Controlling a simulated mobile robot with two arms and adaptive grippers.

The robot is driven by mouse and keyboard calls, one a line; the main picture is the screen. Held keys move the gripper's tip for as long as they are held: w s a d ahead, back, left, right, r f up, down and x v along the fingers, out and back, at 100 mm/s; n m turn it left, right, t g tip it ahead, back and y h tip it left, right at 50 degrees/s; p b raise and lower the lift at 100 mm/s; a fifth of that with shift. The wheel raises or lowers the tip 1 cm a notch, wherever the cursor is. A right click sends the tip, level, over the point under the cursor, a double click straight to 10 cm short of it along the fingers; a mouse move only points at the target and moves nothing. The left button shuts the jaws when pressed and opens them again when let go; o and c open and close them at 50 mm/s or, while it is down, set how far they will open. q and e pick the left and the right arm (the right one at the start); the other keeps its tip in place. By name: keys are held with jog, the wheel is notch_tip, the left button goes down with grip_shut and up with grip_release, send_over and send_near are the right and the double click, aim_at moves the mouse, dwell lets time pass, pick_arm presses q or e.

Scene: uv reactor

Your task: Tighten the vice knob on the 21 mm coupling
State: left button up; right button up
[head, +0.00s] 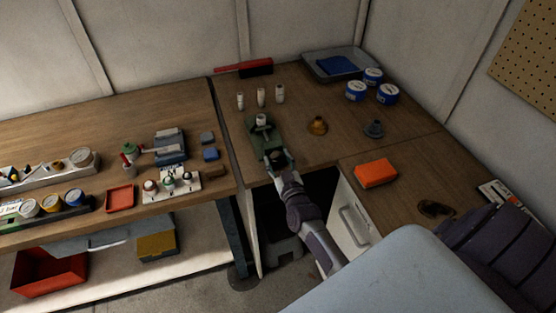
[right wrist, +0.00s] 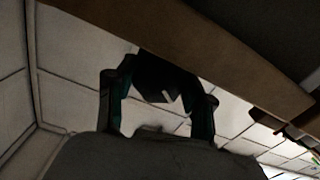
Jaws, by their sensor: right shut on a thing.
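A green vice (head: 263,137) stands near the front edge of the back table, with a small pale coupling (head: 261,120) upright at its far end. My right gripper (head: 279,159) is at the near end of the vice, where the knob is, and is shut on the knob. In the right wrist view a dark block-like knob (right wrist: 162,78) shows between the two fingers (right wrist: 158,100); that view is dark and its details are hard to tell. The fingers cover most of the knob in the head view. My left gripper is not in view.
Several pale cylinders (head: 261,96) stand behind the vice. An orange block (head: 375,173) lies on the right counter. The left bench (head: 80,125) holds gauges, tins and tools.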

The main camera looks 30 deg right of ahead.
jog(key=m, duration=0.3)
jog(key=shift+m+b, duration=0.4)
jog(key=shift+m, duration=1.5)
jog(key=o, duration=1.2)
jog(key=shift+s, duration=0.1)
jog(key=v, duration=1.1)
jog(key=shift+s+a, duration=0.15)
jog(key=shift+s, duration=0.25)
